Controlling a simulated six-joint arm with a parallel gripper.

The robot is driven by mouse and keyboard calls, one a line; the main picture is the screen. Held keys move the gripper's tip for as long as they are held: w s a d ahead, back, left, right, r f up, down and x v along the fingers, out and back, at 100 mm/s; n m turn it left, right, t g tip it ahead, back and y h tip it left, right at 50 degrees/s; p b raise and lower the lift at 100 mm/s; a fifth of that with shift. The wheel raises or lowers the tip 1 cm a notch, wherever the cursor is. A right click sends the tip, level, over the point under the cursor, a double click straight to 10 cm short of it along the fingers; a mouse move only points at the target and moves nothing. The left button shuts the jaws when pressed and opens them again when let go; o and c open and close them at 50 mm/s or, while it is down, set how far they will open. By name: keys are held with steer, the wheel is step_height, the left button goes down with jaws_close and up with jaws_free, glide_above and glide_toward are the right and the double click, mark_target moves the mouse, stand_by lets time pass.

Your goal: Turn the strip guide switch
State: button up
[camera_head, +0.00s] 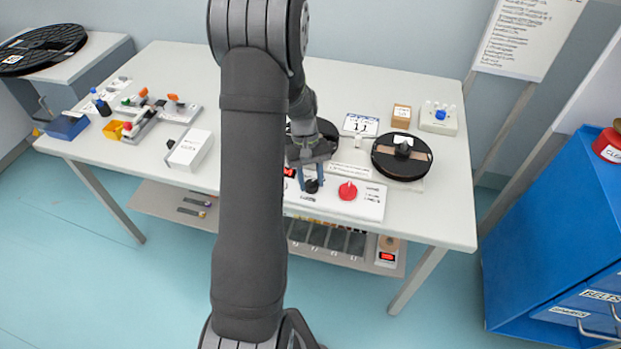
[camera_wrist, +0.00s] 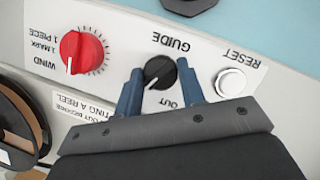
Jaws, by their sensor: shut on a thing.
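The strip guide switch is a small black rotary knob (camera_wrist: 159,72) on a white panel, with the word GUIDE on one side and OUT on the other. In the wrist view its white pointer mark is toward the lower left. The knob also shows in the head view (camera_head: 311,187), low on the panel. My gripper (camera_wrist: 160,72) has a blue finger on each side of the knob and is shut on it. It comes down from above in the head view (camera_head: 311,180).
A red WIND knob (camera_wrist: 82,53) is on one side of the switch and a white RESET button (camera_wrist: 230,83) on the other. A black reel (camera_head: 402,167) lies behind the panel at right. The table's right front (camera_head: 440,225) is clear.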

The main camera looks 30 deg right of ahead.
steer(key=shift+m, duration=0.3)
steer(key=o, duration=1)
steer(key=v, duration=1.7)
steer(key=shift+w+d+r, duration=0.15)
steer(key=shift+d+r, duration=0.05)
steer(key=shift+f, duration=0.15)
steer(key=x, duration=1.7)
steer(key=shift+a, duration=0.2)
